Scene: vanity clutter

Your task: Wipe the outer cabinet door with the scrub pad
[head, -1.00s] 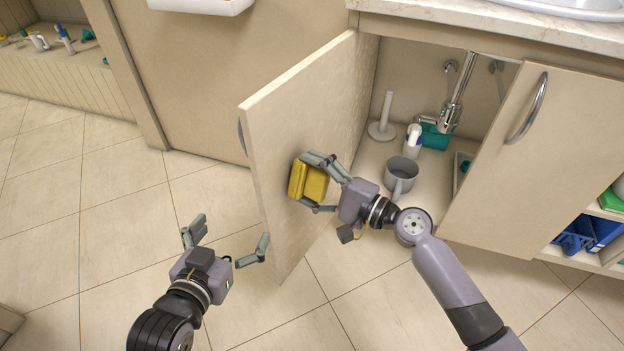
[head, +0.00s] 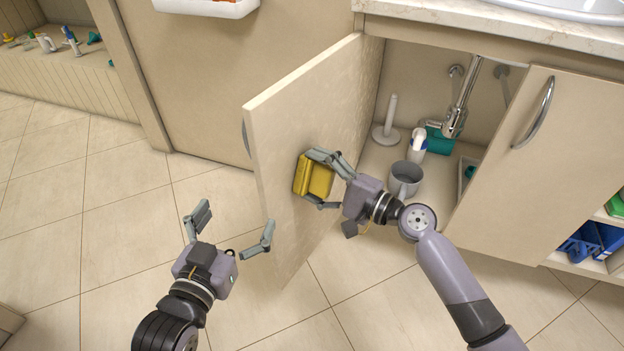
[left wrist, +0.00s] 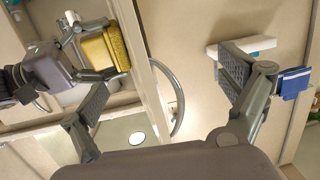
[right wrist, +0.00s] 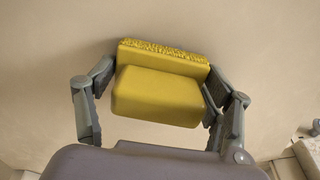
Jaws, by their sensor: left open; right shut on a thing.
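The yellow scrub pad (head: 314,178) is held in my right gripper (head: 327,178), which is shut on it. In the right wrist view the pad (right wrist: 160,95) has its rough bristled side toward the pale door surface, and it seems to touch it. The open cabinet door (head: 300,110) stands swung out from the sink cabinet, with its inner face toward my right arm. The door's outer face is turned away, with a curved handle (head: 246,138) at its edge. My left gripper (head: 232,226) is open and empty, in front of the door's free edge. The left wrist view shows the handle (left wrist: 172,100) between the open fingers.
Inside the cabinet are a grey mug (head: 405,178), a white bottle (head: 417,142), a white holder (head: 388,122) and a drain pipe (head: 456,110). The second door (head: 540,165) is at right. Tiled floor (head: 120,230) lies clear at left.

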